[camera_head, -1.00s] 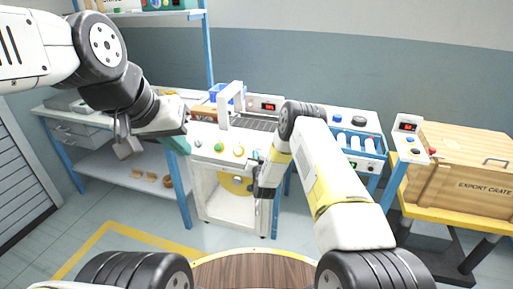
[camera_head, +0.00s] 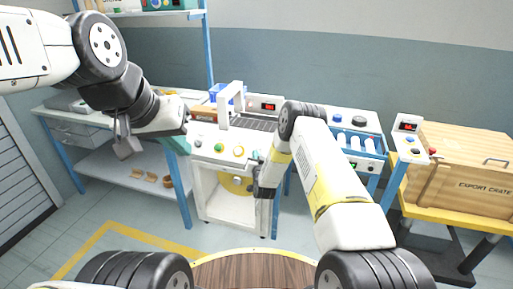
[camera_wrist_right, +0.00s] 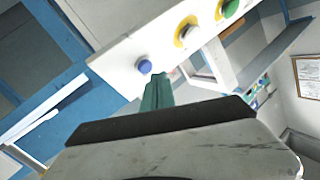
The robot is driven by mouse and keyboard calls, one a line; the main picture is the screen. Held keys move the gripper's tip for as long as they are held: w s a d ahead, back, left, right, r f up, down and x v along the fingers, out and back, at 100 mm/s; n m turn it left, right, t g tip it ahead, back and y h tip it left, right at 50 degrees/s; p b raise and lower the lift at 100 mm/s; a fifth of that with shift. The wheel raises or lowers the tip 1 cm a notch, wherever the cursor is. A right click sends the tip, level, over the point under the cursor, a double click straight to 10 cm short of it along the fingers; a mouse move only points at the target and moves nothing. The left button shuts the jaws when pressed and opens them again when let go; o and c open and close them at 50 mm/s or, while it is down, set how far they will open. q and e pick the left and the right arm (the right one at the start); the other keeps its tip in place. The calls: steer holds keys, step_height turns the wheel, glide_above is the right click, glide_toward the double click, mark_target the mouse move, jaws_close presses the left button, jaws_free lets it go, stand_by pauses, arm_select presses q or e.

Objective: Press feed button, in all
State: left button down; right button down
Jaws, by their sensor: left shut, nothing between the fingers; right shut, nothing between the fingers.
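The white machine front (camera_head: 229,159) carries a row of buttons: a red one (camera_head: 197,142), a green one (camera_head: 219,147) and a yellow-ringed one (camera_head: 239,150). In the right wrist view a blue button (camera_wrist_right: 145,66) stands at the end of the row, beside the yellow-ringed button (camera_wrist_right: 185,32) and the green one (camera_wrist_right: 230,8). I see no label naming the feed button. My right gripper (camera_wrist_right: 158,82) is shut and empty, its teal fingertips close to the blue button; contact cannot be told.
A blue tray with white cylinders (camera_head: 357,142) stands right of the machine. Further right are a small panel with a red display (camera_head: 407,127) and a wooden export crate (camera_head: 465,168). A grey side bench (camera_head: 75,126) stands at left. Floor in front is clear.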

steer(key=shift+w+f, duration=0.1)
stand_by(0.4)
steer(key=shift+w+d+f, duration=0.1)
steer(key=shift+w+f, duration=0.05)
steer(key=shift+f, duration=0.05)
steer(key=shift+w+d+f, duration=0.1)
steer(key=shift+w+f, duration=0.15)
stand_by(0.7)
stand_by(0.4)
steer(key=shift+s+a+r, duration=0.2)
steer(key=shift+s+r, duration=0.35)
steer(key=s+r, duration=0.1)
steer(key=s+a+r, duration=0.1)
steer(key=s+r, duration=0.1)
steer(key=shift+s+r, duration=0.15)
steer(key=shift+r, duration=0.1)
stand_by(0.7)
